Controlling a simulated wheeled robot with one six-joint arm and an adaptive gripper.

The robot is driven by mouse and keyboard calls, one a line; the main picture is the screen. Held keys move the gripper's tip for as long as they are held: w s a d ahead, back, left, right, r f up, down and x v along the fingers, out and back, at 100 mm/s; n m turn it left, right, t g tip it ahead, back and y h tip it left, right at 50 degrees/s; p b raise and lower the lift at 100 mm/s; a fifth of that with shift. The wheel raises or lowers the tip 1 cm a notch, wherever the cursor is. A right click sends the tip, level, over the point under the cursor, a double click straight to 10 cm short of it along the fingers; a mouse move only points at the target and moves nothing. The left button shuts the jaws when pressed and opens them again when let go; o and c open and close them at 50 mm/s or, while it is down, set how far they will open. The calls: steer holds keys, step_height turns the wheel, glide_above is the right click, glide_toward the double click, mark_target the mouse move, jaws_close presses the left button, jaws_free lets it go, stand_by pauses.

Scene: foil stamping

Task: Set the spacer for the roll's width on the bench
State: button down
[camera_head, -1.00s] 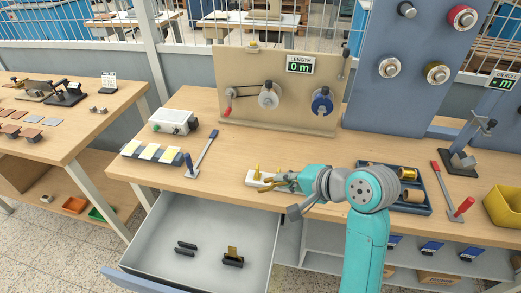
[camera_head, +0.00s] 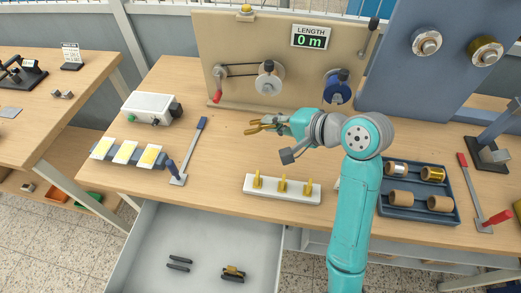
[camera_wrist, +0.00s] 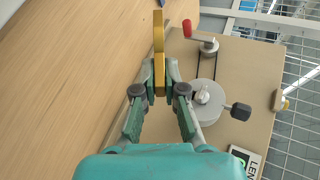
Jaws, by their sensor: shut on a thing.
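My gripper (camera_head: 280,123) is shut on a yellow spacer (camera_wrist: 159,48), a narrow flat piece that sticks out beyond the fingertips. In the head view it is raised above the bench (camera_head: 215,150), in front of the tan winding panel (camera_head: 225,40). A white rack (camera_head: 262,194) with yellow upright pieces (camera_head: 283,185) stands nearer the bench's front edge, apart from the gripper. The panel carries a grey disc (camera_head: 266,82) with a red-handled crank to its left and a blue disc (camera_head: 338,92) to its right.
A blue tray (camera_head: 418,214) with several rolls lies to the right of my arm. A grey box (camera_head: 150,107), foil pads (camera_head: 127,152) and a lever tool (camera_head: 190,150) stand at left. The drawer (camera_head: 200,230) below is open.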

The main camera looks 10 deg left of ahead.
steer(key=shift+f, duration=4.45)
steer(key=c, duration=1.4)
jaws_free()
steer(key=shift+v, duration=4.05)
